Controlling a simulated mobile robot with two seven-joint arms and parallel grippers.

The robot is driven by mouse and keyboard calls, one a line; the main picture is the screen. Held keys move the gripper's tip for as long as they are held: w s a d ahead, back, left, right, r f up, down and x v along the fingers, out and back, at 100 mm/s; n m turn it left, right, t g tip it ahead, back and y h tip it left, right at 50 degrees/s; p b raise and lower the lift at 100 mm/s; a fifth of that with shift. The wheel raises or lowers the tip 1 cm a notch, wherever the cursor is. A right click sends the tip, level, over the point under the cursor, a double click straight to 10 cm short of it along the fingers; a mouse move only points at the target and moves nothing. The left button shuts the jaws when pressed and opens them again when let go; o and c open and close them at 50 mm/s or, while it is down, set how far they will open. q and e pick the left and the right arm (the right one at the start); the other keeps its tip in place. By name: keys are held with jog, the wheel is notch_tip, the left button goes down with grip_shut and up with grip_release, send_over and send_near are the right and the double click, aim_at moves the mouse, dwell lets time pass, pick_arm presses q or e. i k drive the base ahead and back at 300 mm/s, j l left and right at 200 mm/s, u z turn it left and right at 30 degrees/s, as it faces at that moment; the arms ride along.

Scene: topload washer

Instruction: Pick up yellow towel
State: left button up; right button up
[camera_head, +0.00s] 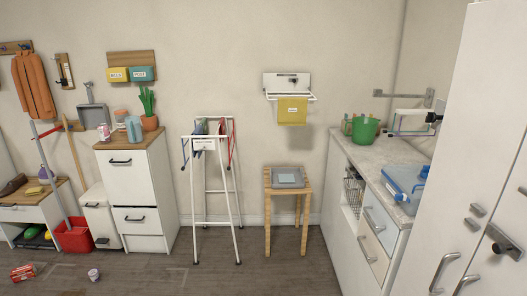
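A yellow towel (292,112) hangs from a white wall-mounted rack (289,86) near the middle of the view. A small pale label is on its front. It hangs flat against the wall, above a small wooden stool (267,190). Neither of my grippers shows in the head view, and nothing is touching the towel. A smaller yellow item (34,190) lies on the low bench at the far left; it is too small to tell what it is.
A white folding drying rack (197,170) stands left of the stool, beside a white cabinet (128,178). A counter (375,152) with a green bucket (366,130) and tall white cabinets (470,130) line the right. The wooden floor (215,280) in front is mostly clear. A red box (22,272) lies at left.

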aim_at(291, 111)
jog(key=i+z, duration=0.15)
jog(key=i, duration=0.35)
jog(key=i+j+z, duration=0.15)
jog(key=i, duration=0.35)
jog(key=i+j+z, duration=0.15)
jog(key=i, duration=0.35)
jog(key=i+j+z, duration=0.85)
jog(key=k, duration=0.05)
